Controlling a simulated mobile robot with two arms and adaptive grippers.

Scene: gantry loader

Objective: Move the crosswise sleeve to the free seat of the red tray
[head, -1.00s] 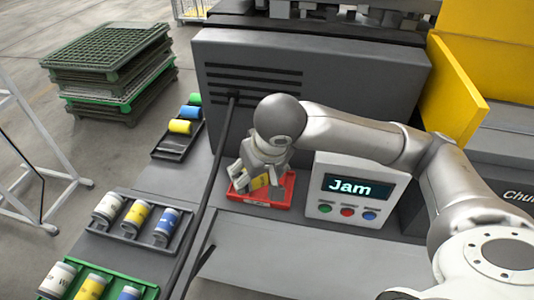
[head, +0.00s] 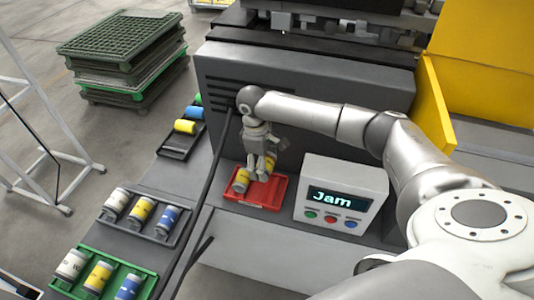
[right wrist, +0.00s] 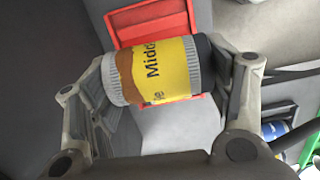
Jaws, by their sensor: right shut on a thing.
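My right gripper (head: 257,176) points down over the red tray (head: 275,196), in front of the grey machine. It is shut on a yellow sleeve (right wrist: 174,70), with a finger at each side of it in the right wrist view. The sleeve has a grey ribbed end, a dark end and the letters "Midd". The tray (right wrist: 196,108) shows behind it. In the head view, yellow shows left of the fingers (head: 242,180) and right of them (head: 268,163); I cannot tell whether this is one sleeve. Contact with the tray is unclear. My left gripper is out of view.
A "Jam" panel (head: 338,172) stands close right of the red tray. A dark cable (head: 208,185) runs past its left. A grey rack (head: 125,232), a green tray (head: 142,270) and a further dark rack (head: 178,150), all holding sleeves, lie to the left.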

